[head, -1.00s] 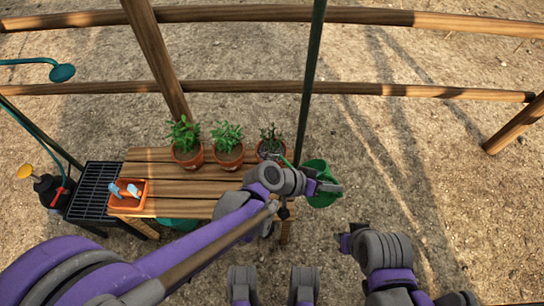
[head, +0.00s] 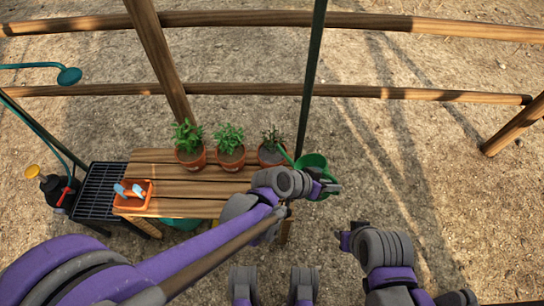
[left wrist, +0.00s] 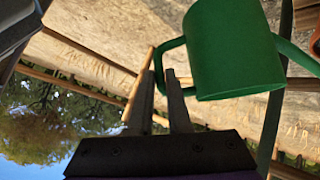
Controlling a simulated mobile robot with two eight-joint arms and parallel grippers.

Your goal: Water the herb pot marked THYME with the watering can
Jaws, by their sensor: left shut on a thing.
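The green watering can (head: 312,170) is held off the right end of the wooden bench. My left gripper (head: 326,187) is shut on its handle, which also shows between the fingers (left wrist: 166,95) in the left wrist view. The can's spout reaches left to the rightmost potted herb (head: 272,154), and its tip is close to that pot's right side. Two more potted herbs, a middle one (head: 230,158) and a left one (head: 189,156), stand in the same row. I cannot read any pot marking. My right gripper (head: 346,240) is empty over the ground, its opening unclear.
The slatted bench (head: 185,187) carries an orange tray (head: 133,204) with tools at its left end. A dark grated stand (head: 100,190) and a sprayer (head: 55,188) are farther left. A green post (head: 309,80) rises behind the can. Ground to the right is clear.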

